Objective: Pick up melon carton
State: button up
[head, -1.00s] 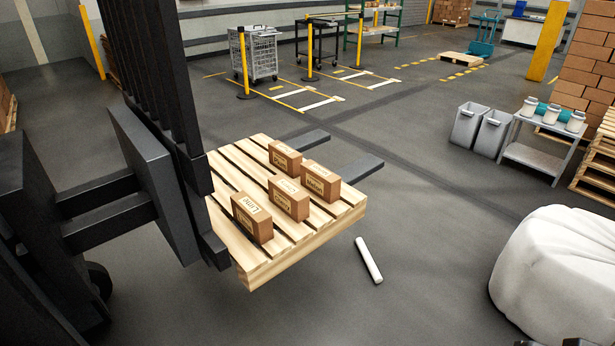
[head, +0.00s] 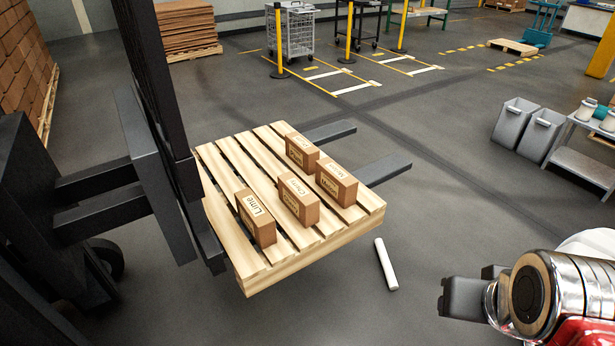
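Several brown cartons stand on a wooden pallet (head: 225,160) carried on the forks of a forklift. The melon carton (head: 337,184) is the rightmost one, with its label facing front. The plum carton (head: 302,152) stands behind it to the left, the cherry carton (head: 299,200) just left and in front, and the lime carton (head: 257,218) at the front left. My gripper (head: 462,297) is at the lower right, well away from the pallet and to the right of it. It is seen from the side, so its opening is hidden.
A white cylinder (head: 386,264) lies on the floor between the pallet and my gripper. The black forklift mast (head: 155,90) rises at the left. The fork tips (head: 388,168) stick out beyond the pallet. Grey bins (head: 528,128) and a bench stand at the right.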

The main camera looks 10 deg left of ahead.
aim_at(334, 179)
jog(key=u, duration=0.4)
jog(key=i, duration=0.6)
jog(key=u, duration=0.75)
jog(key=i, duration=0.75)
jog(key=u, duration=0.4)
